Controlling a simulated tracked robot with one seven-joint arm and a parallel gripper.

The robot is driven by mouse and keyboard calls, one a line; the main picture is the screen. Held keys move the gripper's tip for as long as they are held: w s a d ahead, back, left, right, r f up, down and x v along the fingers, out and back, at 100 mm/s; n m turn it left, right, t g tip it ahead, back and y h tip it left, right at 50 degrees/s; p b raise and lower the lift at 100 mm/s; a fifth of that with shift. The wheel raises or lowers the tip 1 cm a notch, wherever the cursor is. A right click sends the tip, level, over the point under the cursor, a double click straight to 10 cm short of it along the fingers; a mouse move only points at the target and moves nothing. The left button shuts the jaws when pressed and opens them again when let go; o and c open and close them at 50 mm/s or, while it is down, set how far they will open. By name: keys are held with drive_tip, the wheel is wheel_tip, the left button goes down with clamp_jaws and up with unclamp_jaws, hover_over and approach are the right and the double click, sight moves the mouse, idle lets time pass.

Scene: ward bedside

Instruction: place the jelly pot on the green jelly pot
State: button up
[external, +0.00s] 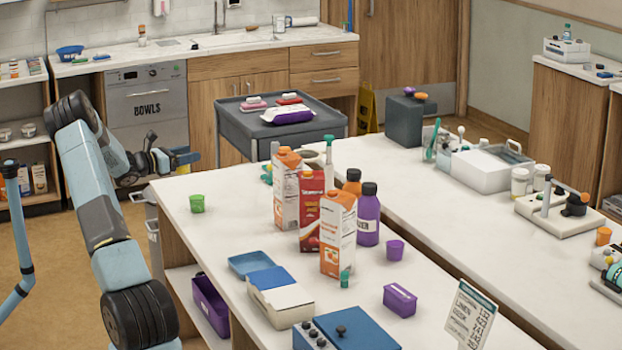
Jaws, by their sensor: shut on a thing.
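The green jelly pot (197,204) stands upright on the white table near its far left corner. My gripper (176,159) is above and a little left of it in the picture, apart from it. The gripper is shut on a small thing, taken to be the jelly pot. Only small yellow and blue patches show at the fingers, so its shape and tilt cannot be told. A purple pot (395,250) stands farther right on the same table.
Cartons (338,235) and a purple bottle (368,215) stand mid-table. A grey trolley (236,122) stands behind the table. The tabletop around the green pot is clear.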

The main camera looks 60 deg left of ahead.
drive_tip(key=w+a+f, duration=0.2)
drive_tip(key=a+f, duration=0.1)
drive_tip(key=w+a+f, duration=0.2)
drive_tip(key=a+f, duration=0.1)
drive_tip(key=w+a+f, duration=0.3)
drive_tip(key=a, duration=0.1)
drive_tip(key=shift+f, duration=0.15)
drive_tip(key=shift+a+f, duration=0.1)
drive_tip(key=shift+f, duration=1.45)
drive_tip(key=o, duration=1.1)
drive_tip(key=shift+s+f, duration=0.1)
drive_tip(key=shift+s, duration=0.25)
drive_tip(key=s+d, duration=0.2)
drive_tip(key=s, duration=0.9)
drive_tip(key=shift+s, duration=0.15)
